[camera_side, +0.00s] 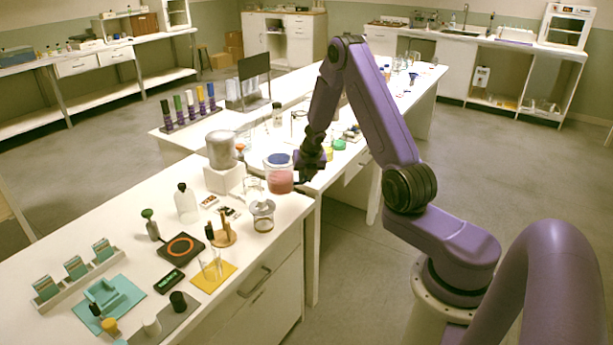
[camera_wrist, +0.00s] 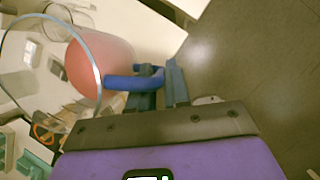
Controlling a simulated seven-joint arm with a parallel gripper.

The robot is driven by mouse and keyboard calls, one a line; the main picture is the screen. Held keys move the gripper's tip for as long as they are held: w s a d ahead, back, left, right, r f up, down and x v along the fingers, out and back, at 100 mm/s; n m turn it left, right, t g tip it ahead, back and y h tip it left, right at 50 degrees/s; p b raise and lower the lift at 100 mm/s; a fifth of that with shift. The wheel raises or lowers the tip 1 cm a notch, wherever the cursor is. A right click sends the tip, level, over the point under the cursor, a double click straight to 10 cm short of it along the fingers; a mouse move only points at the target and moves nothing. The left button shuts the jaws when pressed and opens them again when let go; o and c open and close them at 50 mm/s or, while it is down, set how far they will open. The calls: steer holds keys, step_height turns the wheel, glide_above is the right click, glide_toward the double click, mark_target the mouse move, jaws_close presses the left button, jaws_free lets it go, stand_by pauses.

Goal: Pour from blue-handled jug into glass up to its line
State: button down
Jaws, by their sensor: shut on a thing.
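My gripper (camera_side: 304,167) is shut on the blue handle (camera_wrist: 135,83) of a clear jug. The jug (camera_side: 279,178) holds pink liquid and looks roughly upright near the bench's right edge in the side view. In the wrist view its pink liquid (camera_wrist: 98,66) shows beside the handle, and a wide clear rim fills the left. A clear empty-looking glass (camera_side: 210,267) stands on a yellow mat (camera_side: 227,275), nearer the camera and apart from the jug. I cannot make out a line on it.
A glass jar (camera_side: 263,217) and a wooden stand (camera_side: 222,237) stand between jug and glass. A black pad with an orange ring (camera_side: 180,248) lies left of the glass. A grey cylinder on a white block (camera_side: 224,180) stands left of the jug.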

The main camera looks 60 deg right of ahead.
steer(key=s+d+f+n+y, duration=0.2)
steer(key=s+d+f+n, duration=0.3)
steer(key=s+f+n, duration=0.1)
steer(key=shift+f+t, duration=0.2)
steer(key=shift+t, duration=0.1)
stand_by(0.3)
steer(key=shift+w+a+r+g+h, duration=0.2)
steer(key=shift+a+r+h, duration=0.1)
steer(key=shift+r+h, duration=0.15)
steer(key=shift+w+a+r+g+h, duration=0.25)
steer(key=shift+r+h, duration=0.1)
steer(key=shift+r, duration=0.2)
stand_by(0.9)
steer(key=shift+w+a+r+n+g+h, duration=0.35)
steer(key=shift+a+r+g+h, duration=0.1)
steer(key=shift+a+r+h, duration=0.3)
stand_by(1.0)
steer(key=shift+w+a+r+g+h, duration=0.5)
steer(key=shift+a+r+h, duration=0.15)
steer(key=shift+r+h, duration=0.1)
stand_by(0.9)
steer(key=shift+w+a+r+n+h, duration=0.2)
steer(key=shift+a+r+n+h, duration=0.15)
steer(key=shift+r, duration=0.3)
stand_by(0.7)
